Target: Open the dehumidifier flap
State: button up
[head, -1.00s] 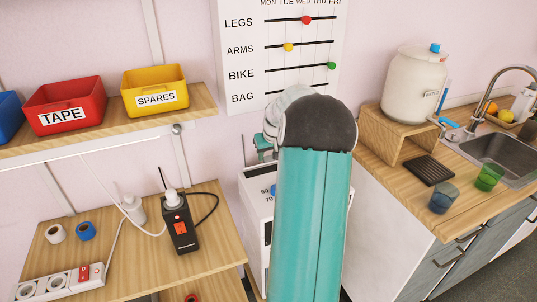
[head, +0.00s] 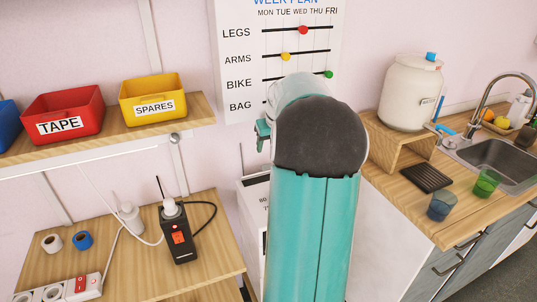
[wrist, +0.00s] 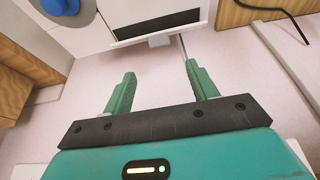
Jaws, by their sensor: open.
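The white dehumidifier (head: 253,215) stands between the wooden desk and the kitchen counter in the head view, mostly hidden behind my arm. In the wrist view its white top (wrist: 95,30) fills the upper part, with a blue knob (wrist: 60,5) at the upper left. A dark slot (wrist: 158,25) with a pale frame and a small white tab (wrist: 160,40) at its edge appears to be the flap area. My gripper (wrist: 160,70) is open and empty. Its teal fingers point toward the tab, which lies beyond the gap between them; I see no contact.
The desk (head: 130,255) at left holds a black device (head: 178,235), tape rolls and a power strip. A shelf (head: 100,130) with bins is above it. The counter (head: 420,205) at right holds cups and a wooden stand with a jar. Pink wall is behind.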

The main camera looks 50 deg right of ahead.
jog(key=v, duration=0.3)
